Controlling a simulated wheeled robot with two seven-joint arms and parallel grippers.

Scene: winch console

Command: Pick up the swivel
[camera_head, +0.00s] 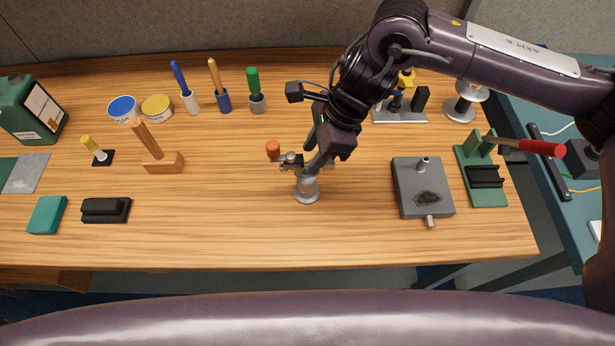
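My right gripper (316,160) reaches down from the upper right to a small metal fitting with an orange-red knob (273,149) on its left. The fitting stands on a round, clear or silvery base (307,190) at the middle of the wooden table. It may be the swivel, but I cannot tell for sure. The fingers overlap the top of the fitting and partly hide it. I cannot tell whether they are closed on it or only around it. My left gripper is not in view.
A grey block with a pipe stub (408,178) and a green fixture (477,160) with a red-handled lever (542,148) stand at the right. Brushes (222,100), tins (122,109) and a green canister (30,112) stand at the left. The table's front middle is clear.

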